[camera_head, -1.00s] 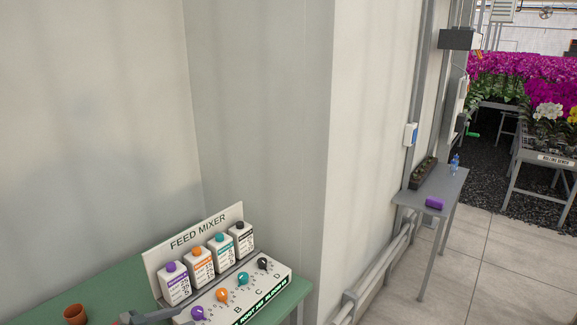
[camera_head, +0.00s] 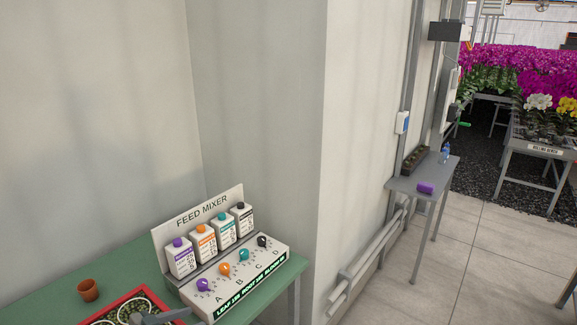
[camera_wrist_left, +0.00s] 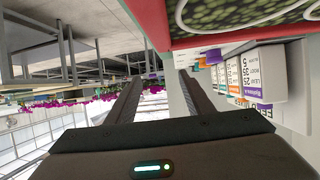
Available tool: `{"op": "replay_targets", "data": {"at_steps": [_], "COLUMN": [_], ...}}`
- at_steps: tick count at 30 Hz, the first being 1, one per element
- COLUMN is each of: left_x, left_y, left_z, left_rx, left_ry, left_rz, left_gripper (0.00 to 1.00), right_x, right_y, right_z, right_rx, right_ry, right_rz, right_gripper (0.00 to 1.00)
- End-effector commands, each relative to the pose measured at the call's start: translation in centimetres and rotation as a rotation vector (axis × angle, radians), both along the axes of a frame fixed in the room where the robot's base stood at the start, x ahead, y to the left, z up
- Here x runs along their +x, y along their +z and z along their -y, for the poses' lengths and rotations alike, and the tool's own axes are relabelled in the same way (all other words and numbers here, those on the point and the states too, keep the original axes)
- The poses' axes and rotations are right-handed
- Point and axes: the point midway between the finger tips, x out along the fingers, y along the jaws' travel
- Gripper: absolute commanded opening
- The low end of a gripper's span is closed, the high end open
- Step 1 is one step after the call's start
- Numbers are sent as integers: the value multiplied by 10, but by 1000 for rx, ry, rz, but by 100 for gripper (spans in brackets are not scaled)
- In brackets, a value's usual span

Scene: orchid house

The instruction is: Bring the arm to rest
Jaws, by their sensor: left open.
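My left gripper (camera_head: 160,318) shows in part at the bottom edge of the head view, in front of the red tray (camera_head: 112,301) and left of the feed mixer (camera_head: 240,276). In the left wrist view, my left gripper (camera_wrist_left: 160,78) has its two dark fingers apart, with nothing between them. That view is upside down, with the red tray (camera_wrist_left: 154,22) along its top and the mixer's bottles (camera_wrist_left: 262,76) at the right. My right gripper is in neither view.
The mixer and a terracotta pot (camera_head: 88,290) stand on the green table (camera_head: 42,298) against the wall. A grey side table (camera_head: 432,173) holds a purple object (camera_head: 425,188), a blue bottle (camera_head: 445,154) and a dark tray (camera_head: 415,161). Tiled floor (camera_head: 480,250) lies open at the right.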

Motion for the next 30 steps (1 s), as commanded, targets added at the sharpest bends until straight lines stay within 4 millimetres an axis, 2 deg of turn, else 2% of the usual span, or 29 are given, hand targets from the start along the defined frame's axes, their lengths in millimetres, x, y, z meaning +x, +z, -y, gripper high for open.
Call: {"op": "replay_targets", "data": {"at_steps": [5,11,14,18,21,26,30], "left_x": [-15,-39,-58,-93,-117,-152,-182], "left_y": [-14,-30,-38,-44,-44,-39,-34], "left_z": [34,86,120,171,198,223,224], "left_rx": [3,14,20,31,43,67,100], "left_ry": [-15,-33,-39,-37,-21,27,93], "left_rz": [-18,-43,-61,-90,-111,-154,-206], "left_gripper": [47,47,47,47,47,47,47], "right_x": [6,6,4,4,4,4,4], "right_y": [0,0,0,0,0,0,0], "right_z": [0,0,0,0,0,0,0], "right_rx": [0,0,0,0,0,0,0], "right_ry": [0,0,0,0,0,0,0], "right_rz": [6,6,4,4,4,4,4], "right_gripper": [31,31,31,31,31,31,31]}}
